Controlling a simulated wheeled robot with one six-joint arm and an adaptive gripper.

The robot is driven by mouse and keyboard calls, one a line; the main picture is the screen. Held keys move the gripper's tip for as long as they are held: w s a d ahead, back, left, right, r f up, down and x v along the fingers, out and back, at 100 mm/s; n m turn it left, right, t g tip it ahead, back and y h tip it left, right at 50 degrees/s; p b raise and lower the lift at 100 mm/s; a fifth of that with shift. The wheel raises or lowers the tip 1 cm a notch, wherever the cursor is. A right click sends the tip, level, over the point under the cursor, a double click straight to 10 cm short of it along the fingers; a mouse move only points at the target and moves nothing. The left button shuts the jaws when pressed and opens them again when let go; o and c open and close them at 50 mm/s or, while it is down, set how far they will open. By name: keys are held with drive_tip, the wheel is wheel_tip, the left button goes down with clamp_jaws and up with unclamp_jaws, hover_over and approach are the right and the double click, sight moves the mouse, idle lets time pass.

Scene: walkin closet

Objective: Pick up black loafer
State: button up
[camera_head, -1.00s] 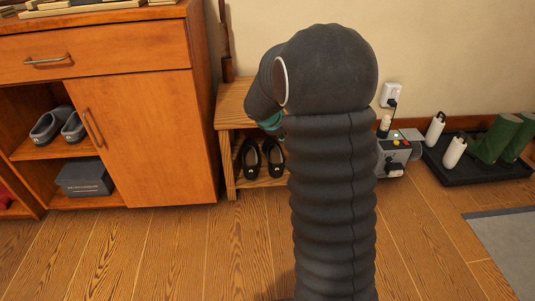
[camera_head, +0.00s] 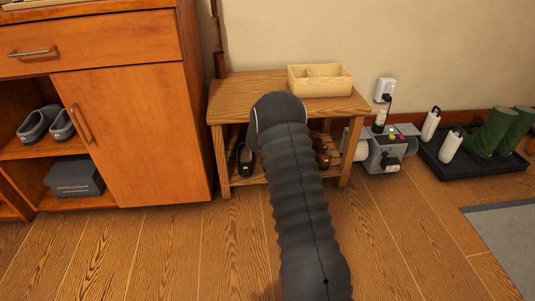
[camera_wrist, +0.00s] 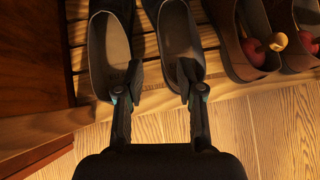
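A pair of black loafers sits side by side on the slatted lower shelf (camera_wrist: 145,48) of a wooden bench (camera_head: 230,108). In the wrist view the left loafer (camera_wrist: 108,57) and the right loafer (camera_wrist: 178,38) have their openings facing up. In the head view one black loafer (camera_head: 245,160) shows; my arm hides the other. My gripper (camera_wrist: 160,78) is open at the near ends of the loafers, its left fingertip over the left loafer's right edge and its right fingertip over the right loafer. Whether the fingers touch either shoe cannot be told.
Brown shoes with red inserts (camera_wrist: 255,45) stand right of the loafers. The bench top is above, with a wooden box (camera_head: 320,90). An orange cabinet (camera_head: 140,135) stands close on the left, a grey machine (camera_head: 378,155) on the right. The floor in front is clear.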

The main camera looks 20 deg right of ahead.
drive_tip(key=shift+p+x, duration=2.45)
drive_tip(key=shift+x, duration=4.4)
drive_tip(key=shift+a, duration=0.1)
clamp_jaws()
